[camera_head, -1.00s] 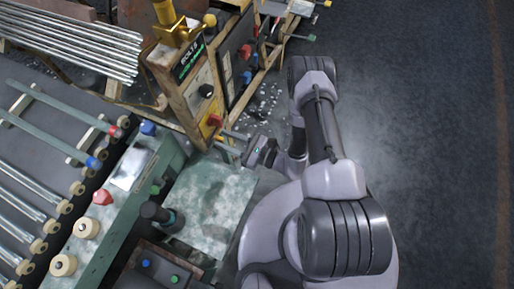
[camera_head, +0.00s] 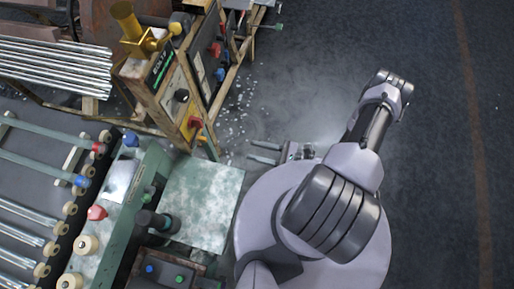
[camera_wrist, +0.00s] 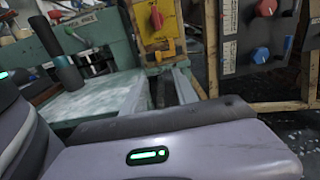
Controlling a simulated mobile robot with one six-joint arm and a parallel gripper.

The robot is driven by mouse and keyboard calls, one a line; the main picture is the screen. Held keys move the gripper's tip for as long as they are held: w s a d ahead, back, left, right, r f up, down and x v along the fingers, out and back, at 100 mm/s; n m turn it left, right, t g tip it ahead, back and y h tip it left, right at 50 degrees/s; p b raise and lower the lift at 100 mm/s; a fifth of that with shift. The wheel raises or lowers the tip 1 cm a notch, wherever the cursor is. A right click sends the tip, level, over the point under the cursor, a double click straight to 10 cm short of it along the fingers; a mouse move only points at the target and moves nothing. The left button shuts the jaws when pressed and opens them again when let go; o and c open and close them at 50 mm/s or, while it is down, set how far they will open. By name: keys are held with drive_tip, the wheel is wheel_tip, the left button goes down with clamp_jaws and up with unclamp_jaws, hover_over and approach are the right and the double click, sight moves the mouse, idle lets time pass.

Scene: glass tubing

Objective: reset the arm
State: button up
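My gripper (camera_head: 249,150) shows in the head view close beside my round base, its two fingers apart with nothing between them. It points left, toward the green bench top (camera_head: 203,205), and hangs over the floor to the right of it. My arm is folded, with its elbow out to the upper right over clear floor. In the wrist view the fingers of my gripper (camera_wrist: 176,82) show as two separate bars beyond my own grey body, which fills the lower part.
A wooden-framed control cabinet (camera_head: 170,85) with a yellow switch panel (camera_wrist: 158,28) stands just beyond the gripper. A conveyor (camera_head: 45,190) with glass tubes lies at the left, and a tube stack (camera_head: 55,65) at the upper left. Debris (camera_head: 238,115) litters the floor. The right side is clear floor.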

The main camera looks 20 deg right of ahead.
drive_tip(key=w+r+n+g+h, duration=0.25)
drive_tip(key=r+n+g, duration=0.9)
drive_tip(key=r, duration=0.75)
drive_tip(key=s+a+r+n+t+h, duration=0.1)
drive_tip(key=s+r+n+t+h, duration=0.1)
drive_tip(key=r, duration=0.5)
drive_tip(key=s+a+r+n+t+h, duration=0.1)
drive_tip(key=s+r+n+t+h, duration=0.1)
drive_tip(key=r+n+h, duration=0.2)
drive_tip(key=s+a+r+n+t+h, duration=0.1)
drive_tip(key=s+r+n+t+h, duration=0.1)
drive_tip(key=r, duration=0.9)
drive_tip(key=shift+s+a+n+h, duration=0.35)
drive_tip(key=shift+a+n+h, duration=0.05)
drive_tip(key=shift+n+h, duration=0.45)
